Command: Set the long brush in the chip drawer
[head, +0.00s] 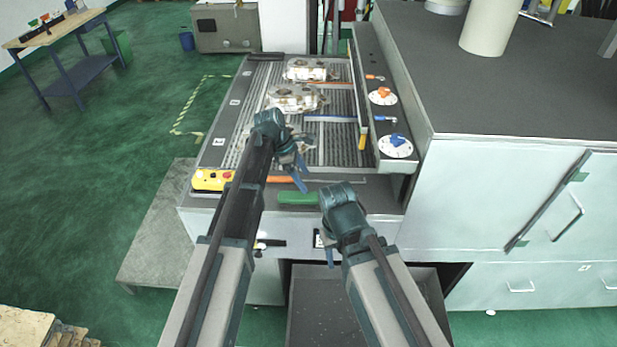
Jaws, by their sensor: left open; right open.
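The chip drawer (310,315) is the dark grey tray pulled out low under the machine, with small pale specks on its floor; my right arm covers part of it. A green-handled tool (297,198) lies on the machine's front ledge. An orange-handled tool (281,180) lies just behind it. I cannot tell which is the long brush; my arms hide parts of both. My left gripper (301,175) is open and empty, above the front of the slatted bed by these handles. My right gripper (330,254) is open and empty, in front of the machine, above the drawer.
Two metal castings (293,98) (306,69) stand on the slatted bed (335,150). A yellow-ended bar (362,141) lies along its right side. A large grey-topped cabinet (500,100) blocks the right.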

